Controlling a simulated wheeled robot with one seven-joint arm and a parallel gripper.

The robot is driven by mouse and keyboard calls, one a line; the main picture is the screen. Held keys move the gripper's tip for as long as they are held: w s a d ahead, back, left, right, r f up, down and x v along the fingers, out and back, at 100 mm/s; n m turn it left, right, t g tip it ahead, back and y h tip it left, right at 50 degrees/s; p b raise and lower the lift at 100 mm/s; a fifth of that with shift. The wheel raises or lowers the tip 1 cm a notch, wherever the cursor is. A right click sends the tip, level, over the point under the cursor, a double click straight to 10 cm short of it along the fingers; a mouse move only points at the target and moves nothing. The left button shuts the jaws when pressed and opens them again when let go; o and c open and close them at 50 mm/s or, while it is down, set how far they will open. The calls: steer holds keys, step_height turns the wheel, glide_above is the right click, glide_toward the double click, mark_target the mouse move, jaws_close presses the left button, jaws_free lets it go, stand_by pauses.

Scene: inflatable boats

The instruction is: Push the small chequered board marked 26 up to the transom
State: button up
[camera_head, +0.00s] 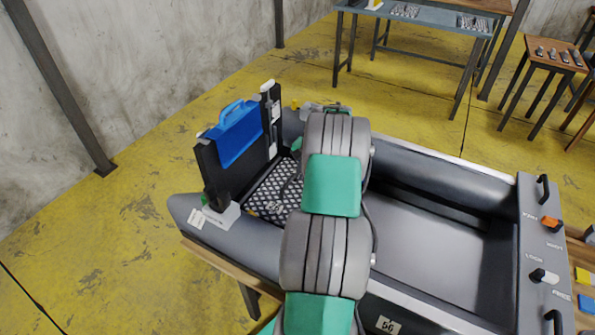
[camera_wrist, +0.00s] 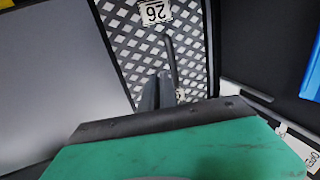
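The chequered board (camera_head: 266,198) lies flat on the floor of the grey boat, partly hidden behind my arm in the head view. In the wrist view the board (camera_wrist: 125,42) fills the upper middle, with its 26 label upside down. The black transom (camera_head: 207,172) stands upright left of the board, with a blue piece over its top. In the wrist view a dark panel beside the board at right looks like the transom (camera_wrist: 262,45). My gripper (camera_wrist: 165,88) has its fingers together above the board, beside a dark bar; contact is unclear. The head view hides the gripper.
The boat's grey side tubes (camera_head: 440,178) flank the floor, and a grey panel with handles and switches (camera_head: 540,255) stands at the right end. A metal table (camera_head: 420,14) and a wooden stool (camera_head: 553,56) stand behind. Yellow floor at left is clear.

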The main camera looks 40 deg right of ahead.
mark_target(293, 191)
step_height(293, 191, down, 8)
steer(key=b, duration=0.5)
steer(key=shift+w+a+f, duration=0.1)
steer(key=shift+w+a, duration=0.05)
steer(key=shift+w, duration=0.35)
steer(key=shift+w+a, duration=0.15)
steer(key=shift+w, duration=0.35)
steer(key=shift+s+d, duration=0.25)
steer(key=shift+s, duration=0.75)
step_height(293, 191, up, 9)
steer(key=p, duration=0.6)
